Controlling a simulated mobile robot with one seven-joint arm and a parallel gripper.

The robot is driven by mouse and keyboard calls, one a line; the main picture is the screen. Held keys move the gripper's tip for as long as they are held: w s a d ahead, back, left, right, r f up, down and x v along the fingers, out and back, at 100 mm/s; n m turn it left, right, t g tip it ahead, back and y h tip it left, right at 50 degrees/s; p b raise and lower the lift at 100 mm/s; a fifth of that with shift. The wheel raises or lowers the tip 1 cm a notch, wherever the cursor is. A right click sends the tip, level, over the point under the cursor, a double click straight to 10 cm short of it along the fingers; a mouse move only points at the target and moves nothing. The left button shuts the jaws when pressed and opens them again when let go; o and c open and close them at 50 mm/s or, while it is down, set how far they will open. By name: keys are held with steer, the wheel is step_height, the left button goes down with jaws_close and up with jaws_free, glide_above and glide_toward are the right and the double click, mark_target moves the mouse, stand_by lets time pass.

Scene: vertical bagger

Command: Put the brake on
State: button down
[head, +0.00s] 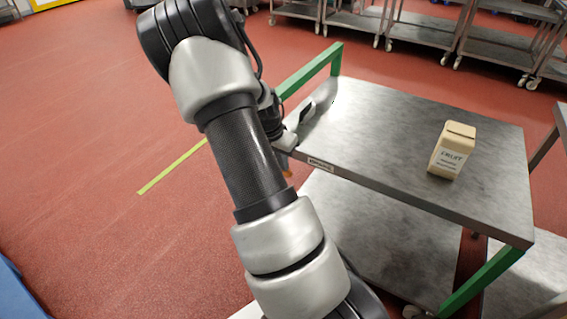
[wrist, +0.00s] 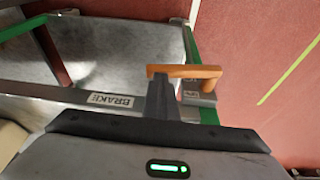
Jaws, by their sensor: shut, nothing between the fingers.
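The brake is an orange lever (wrist: 198,71) at the corner of a metal cart (head: 390,130), beside a BRAKE label (wrist: 110,100) on the cart's edge. In the wrist view the lever lies roughly crosswise. A small grey block with a label (wrist: 198,97) sits just below it; its writing is too small to read. My gripper (wrist: 160,80) is shut and empty. Its fingertips overlap the lever's left part in the wrist view; I cannot tell whether they touch it. In the head view my arm hides much of the gripper, and only a bit of orange (head: 287,173) shows below it.
A cream container labelled FRUIT (head: 452,150) stands on the cart's top at the right. More metal carts (head: 430,30) stand at the back. The red floor at the left is clear, with a yellow line (head: 170,168).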

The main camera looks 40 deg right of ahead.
steer(key=f, duration=0.1)
steer(key=s+f+b, duration=0.1)
steer(key=f, duration=0.1)
steer(key=shift+s+d+f, duration=0.25)
steer(key=shift+d+f, duration=0.1)
steer(key=shift+s+f+b, duration=0.15)
steer(key=shift+f+b, duration=0.8)
steer(key=shift+f, duration=1.15)
